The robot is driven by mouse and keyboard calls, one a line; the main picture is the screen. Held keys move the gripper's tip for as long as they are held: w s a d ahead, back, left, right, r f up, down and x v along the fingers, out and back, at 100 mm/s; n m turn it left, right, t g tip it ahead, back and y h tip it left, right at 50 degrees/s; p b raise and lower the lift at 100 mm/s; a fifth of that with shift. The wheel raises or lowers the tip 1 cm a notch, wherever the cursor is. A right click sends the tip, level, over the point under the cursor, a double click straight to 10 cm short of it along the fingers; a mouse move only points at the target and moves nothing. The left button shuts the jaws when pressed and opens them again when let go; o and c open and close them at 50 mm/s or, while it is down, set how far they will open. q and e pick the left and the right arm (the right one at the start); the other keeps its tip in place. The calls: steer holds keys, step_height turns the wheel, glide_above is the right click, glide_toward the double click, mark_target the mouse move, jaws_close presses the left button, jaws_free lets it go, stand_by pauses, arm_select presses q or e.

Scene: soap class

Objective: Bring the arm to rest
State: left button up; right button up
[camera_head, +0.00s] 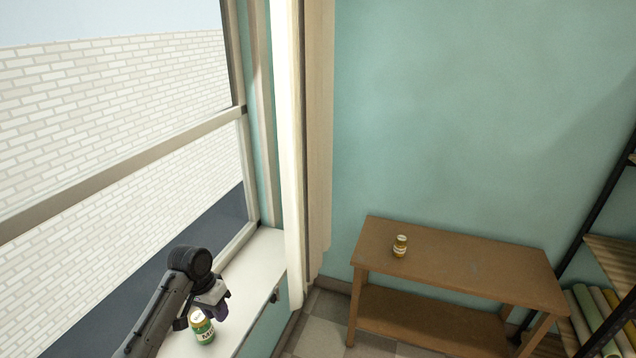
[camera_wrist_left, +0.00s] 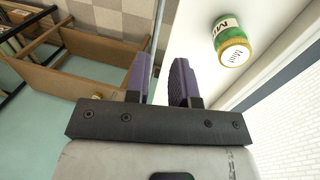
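My left gripper (camera_head: 217,307) is over the white window sill, close beside a jar in the head view. In the left wrist view its two purple fingers (camera_wrist_left: 160,74) stand apart with nothing between them. The jar (camera_head: 203,328) is green with a white lid and stands on the sill. In the left wrist view the jar (camera_wrist_left: 230,38) is beyond and to the right of the fingers, apart from them; its lid reads "Mint". My right gripper is in neither view.
A brown wooden table (camera_head: 470,262) with a lower shelf stands against the teal wall. A small yellow jar (camera_head: 400,246) sits on its top. A window and the sill (camera_head: 262,262) run along the left. A dark-framed rack (camera_head: 600,255) stands at the right.

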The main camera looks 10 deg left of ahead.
arm_select(q)
steer(key=w+d+r+t+y, duration=0.1)
steer(key=w+r+t+y, duration=0.15)
steer(key=r, duration=0.25)
steer(key=w+r+t+y, duration=0.1)
steer(key=w+r+t, duration=0.1)
steer(key=r+t, duration=0.3)
steer(key=s+d+r+m+t, duration=0.2)
steer(key=s+d+r+t, duration=0.1)
steer(key=s+d+r, duration=0.25)
steer(key=s+d+f+g+h, duration=0.1)
steer(key=s+d+f+g, duration=0.15)
steer(key=s+f, duration=0.8)
steer(key=s+d+f+n+g, duration=0.1)
steer(key=s+d+f+g, duration=0.15)
steer(key=s+f, duration=0.8)
steer(key=s+d+f+g+h, duration=0.1)
steer(key=s+d+f+g, duration=0.3)
steer(key=s, duration=1.2)
step_height(320, 180, up, 12)
steer(key=a+t+p, duration=0.1)
steer(key=t+p, duration=0.1)
steer(key=p, duration=1.1)
steer(key=shift+f, duration=0.2)
steer(key=shift+a+y, duration=0.1)
steer(key=shift+y, duration=0.15)
steer(key=shift+c, duration=0.3)
